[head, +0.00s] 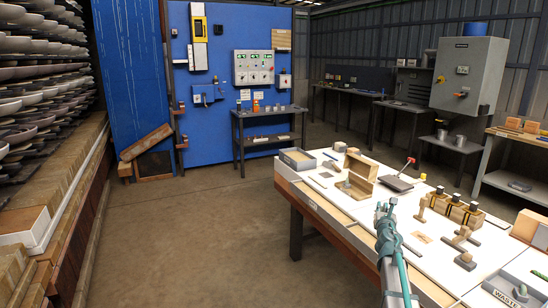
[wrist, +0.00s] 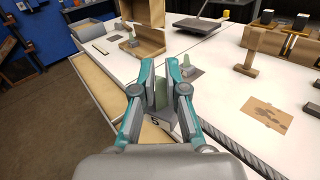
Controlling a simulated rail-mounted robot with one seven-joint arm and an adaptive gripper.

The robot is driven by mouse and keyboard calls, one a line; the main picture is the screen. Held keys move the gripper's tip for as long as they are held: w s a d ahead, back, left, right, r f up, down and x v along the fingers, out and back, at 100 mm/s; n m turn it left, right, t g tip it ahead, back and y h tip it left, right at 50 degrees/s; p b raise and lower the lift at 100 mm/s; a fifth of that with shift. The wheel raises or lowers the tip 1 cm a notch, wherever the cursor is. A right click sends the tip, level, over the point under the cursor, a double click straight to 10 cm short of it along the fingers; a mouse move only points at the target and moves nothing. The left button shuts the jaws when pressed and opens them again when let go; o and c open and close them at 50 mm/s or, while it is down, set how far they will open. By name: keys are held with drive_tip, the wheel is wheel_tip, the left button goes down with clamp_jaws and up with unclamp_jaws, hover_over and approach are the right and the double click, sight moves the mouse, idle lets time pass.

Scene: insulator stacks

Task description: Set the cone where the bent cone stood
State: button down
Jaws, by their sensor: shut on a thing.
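My gripper (head: 386,207) is over the left side of the white-topped table in the head view. In the wrist view my gripper (wrist: 161,75) is shut on a grey-green cone (wrist: 161,94), which stands upright between the teal fingers. A dark grey base (wrist: 170,119) shows below it, partly hidden by the fingers.
An open wooden box (head: 362,170) and a dark flat plate with a red handle (head: 396,183) stand farther back. A wooden block with several black-topped posts (head: 460,210) stands to the right. A brown stained card (wrist: 266,113) lies flat.

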drive_tip(key=s+a+f+n+g+y, duration=0.2)
drive_tip(key=s+a+f+n+y, duration=0.3)
drive_tip(key=s+a, duration=0.45)
drive_tip(key=s+a+f+n+g+y, duration=0.2)
drive_tip(key=s+a+f+n+y, duration=0.2)
drive_tip(key=s+a+y, duration=0.6)
drive_tip(key=s+a+f+n+g+y, duration=0.3)
drive_tip(key=s+a+f+n+y, duration=0.15)
drive_tip(key=s, duration=0.85)
wheel_tip(320, 180, up, 8)
drive_tip(key=p, duration=0.8)
drive_tip(key=shift+a+r, duration=0.15)
drive_tip(key=shift+r, duration=0.1)
drive_tip(key=shift+w+f+n, duration=0.1)
drive_tip(key=shift+f+n, duration=0.05)
drive_tip(key=shift+n, duration=0.1)
